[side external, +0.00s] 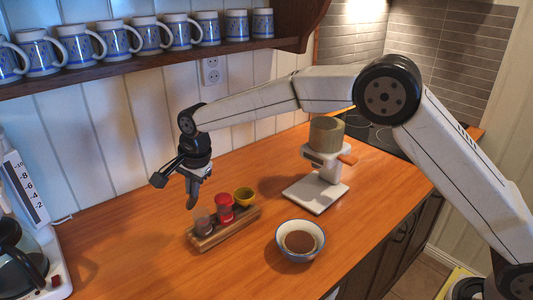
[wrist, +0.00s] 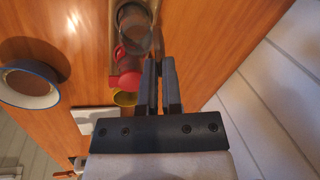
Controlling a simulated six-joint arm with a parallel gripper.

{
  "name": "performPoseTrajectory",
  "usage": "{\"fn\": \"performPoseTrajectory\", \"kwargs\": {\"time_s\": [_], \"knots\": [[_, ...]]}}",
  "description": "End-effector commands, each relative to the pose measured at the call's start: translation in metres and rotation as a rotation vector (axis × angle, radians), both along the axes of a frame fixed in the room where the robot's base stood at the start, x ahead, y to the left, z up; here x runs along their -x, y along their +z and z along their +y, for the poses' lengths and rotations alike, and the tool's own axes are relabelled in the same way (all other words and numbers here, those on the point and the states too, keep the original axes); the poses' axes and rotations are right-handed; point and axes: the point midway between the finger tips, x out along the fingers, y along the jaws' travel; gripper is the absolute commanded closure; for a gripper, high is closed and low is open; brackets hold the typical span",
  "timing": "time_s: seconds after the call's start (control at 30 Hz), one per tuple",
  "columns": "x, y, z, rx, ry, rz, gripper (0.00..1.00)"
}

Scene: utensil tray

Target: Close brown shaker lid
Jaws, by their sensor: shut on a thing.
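The brown shaker (side external: 203,222) stands upright at the left end of a wooden rack (side external: 222,232). In the wrist view it is a dark, see-through cup (wrist: 135,28) with a brownish rim. My gripper (side external: 192,202) is just above and beside its top, fingers pointing down. In the wrist view my gripper (wrist: 160,62) has its fingers almost together at the shaker's side, shut on what seems to be the brown lid. The lid is mostly hidden between the fingers.
A red shaker (side external: 225,208) and a yellow shaker (side external: 244,196) stand close by in the rack. A bowl of brown contents (side external: 300,241) and a white scale-like stand (side external: 318,188) are to the right.

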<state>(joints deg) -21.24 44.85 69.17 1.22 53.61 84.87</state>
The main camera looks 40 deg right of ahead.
Motion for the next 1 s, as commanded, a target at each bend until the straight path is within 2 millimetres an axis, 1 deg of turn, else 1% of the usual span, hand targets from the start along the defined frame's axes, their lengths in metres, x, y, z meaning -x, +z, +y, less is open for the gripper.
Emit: {"fn": "performPoseTrajectory", "kwargs": {"time_s": [0.27, 1.0], "knots": [[0.002, 0.0, -0.001, -0.015, 0.001, -0.029, 1.0], [0.018, -0.007, -0.007, -0.133, 0.001, -0.263, 1.0]]}}
